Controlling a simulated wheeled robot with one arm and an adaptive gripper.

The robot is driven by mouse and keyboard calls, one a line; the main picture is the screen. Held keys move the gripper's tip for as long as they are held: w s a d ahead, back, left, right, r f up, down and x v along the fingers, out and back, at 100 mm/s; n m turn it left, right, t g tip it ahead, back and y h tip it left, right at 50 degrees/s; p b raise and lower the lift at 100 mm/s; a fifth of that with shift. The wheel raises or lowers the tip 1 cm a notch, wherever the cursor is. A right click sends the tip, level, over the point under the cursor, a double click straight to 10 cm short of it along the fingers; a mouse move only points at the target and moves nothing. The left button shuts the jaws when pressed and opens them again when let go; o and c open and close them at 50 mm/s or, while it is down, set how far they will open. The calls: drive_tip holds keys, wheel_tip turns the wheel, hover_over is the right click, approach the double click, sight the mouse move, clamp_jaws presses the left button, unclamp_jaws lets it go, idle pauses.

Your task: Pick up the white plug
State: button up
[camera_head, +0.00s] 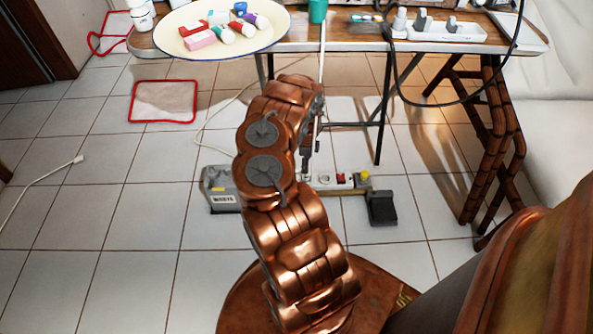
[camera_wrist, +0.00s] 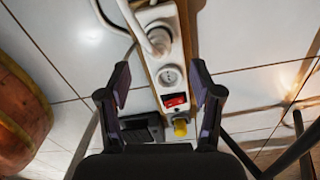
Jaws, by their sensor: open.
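A white plug (camera_wrist: 158,42) with a white cord sits in a socket of a white power strip (camera_wrist: 172,76), in the upper middle of the wrist view. The strip also shows on the floor in the head view (camera_head: 350,190), partly hidden by my arm. My gripper (camera_wrist: 163,72) is open and empty above the strip. Its two fingers stand on either side of the strip, with the plug ahead of the fingertips. An empty socket, a red switch (camera_wrist: 174,100) and a yellow piece (camera_wrist: 180,127) lie between or below the fingers.
A loose cable end (camera_head: 78,159) lies on the tiled floor at left. A grey box (camera_head: 220,186) and a black block (camera_head: 381,207) are beside the strip. The table (camera_head: 345,46) holds an oval tray (camera_head: 168,42) and another power strip (camera_head: 447,32). Table legs (camera_head: 495,130) stand at right.

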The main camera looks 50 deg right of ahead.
drive_tip(key=f+b, duration=0.1)
drive_tip(key=f, duration=0.1)
drive_tip(key=f+b, duration=0.1)
drive_tip(key=f, duration=0.2)
drive_tip(key=f+b, duration=0.2)
drive_tip(key=shift+s+f, duration=0.25)
drive_tip(key=shift+c, duration=0.2)
drive_tip(key=shift+w, duration=0.1)
clamp_jaws()
drive_tip(key=shift+r, duration=0.2)
wheel_tip(320, 180, up, 3)
drive_tip(key=p, duration=0.2)
drive_tip(key=shift+w+r+p, duration=0.1)
drive_tip(key=shift+r+p, duration=0.1)
drive_tip(key=shift+p, duration=0.1)
drive_tip(key=shift+a+r, duration=0.2)
drive_tip(key=shift+a, duration=0.05)
drive_tip(key=s+a+p, duration=0.3)
drive_tip(key=a+p, duration=0.1)
drive_tip(key=a, duration=0.3)
drive_tip(key=s+a+p, duration=0.3)
drive_tip(key=a+p, duration=0.2)
drive_tip(key=a, duration=0.2)
drive_tip(key=shift+s+r+p, duration=0.3)
drive_tip(key=shift+r, duration=0.15)
